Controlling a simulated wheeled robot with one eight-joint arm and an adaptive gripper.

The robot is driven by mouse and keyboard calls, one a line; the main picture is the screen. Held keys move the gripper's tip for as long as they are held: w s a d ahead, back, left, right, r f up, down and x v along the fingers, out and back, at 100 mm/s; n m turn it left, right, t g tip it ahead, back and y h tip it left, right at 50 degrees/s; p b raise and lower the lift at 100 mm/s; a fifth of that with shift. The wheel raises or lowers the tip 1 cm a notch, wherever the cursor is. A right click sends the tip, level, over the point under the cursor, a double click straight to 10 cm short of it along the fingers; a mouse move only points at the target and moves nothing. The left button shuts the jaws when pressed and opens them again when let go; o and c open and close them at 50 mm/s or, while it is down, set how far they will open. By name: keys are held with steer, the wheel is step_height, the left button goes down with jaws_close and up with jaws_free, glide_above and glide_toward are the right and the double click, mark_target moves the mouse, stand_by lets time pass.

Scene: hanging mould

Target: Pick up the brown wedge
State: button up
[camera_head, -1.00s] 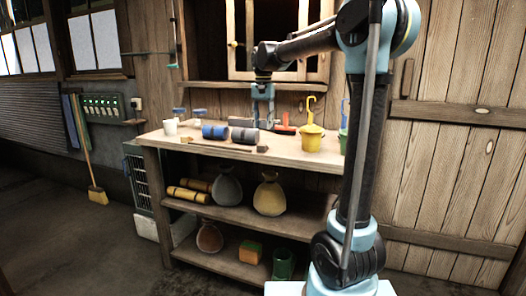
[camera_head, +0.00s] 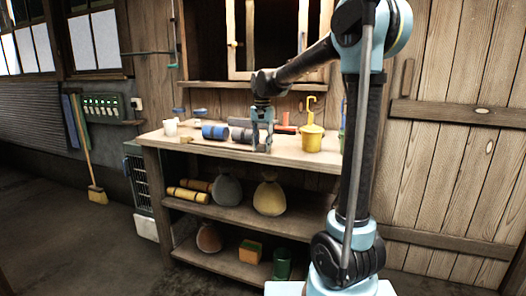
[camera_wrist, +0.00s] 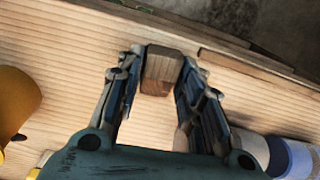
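The brown wedge (camera_wrist: 160,72) is a small wooden block on the worktop near its front edge, seen in the wrist view. My gripper (camera_wrist: 161,66) points down at it, with one finger on each side of the block. The fingers look open, with narrow gaps beside the wedge; contact is not clear. In the head view my gripper (camera_head: 262,149) is low over the front of the workbench (camera_head: 300,156), and its fingers hide the wedge there.
Blue roll (camera_head: 215,132) and grey roll (camera_head: 241,135) lie left of my gripper. A yellow can (camera_head: 312,138) stands to the right. A white cup (camera_head: 170,128) and another small brown piece (camera_head: 187,140) are at the left end. Shelves below hold sacks (camera_head: 269,198).

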steer(key=c, duration=0.6)
steer(key=shift+r, duration=0.1)
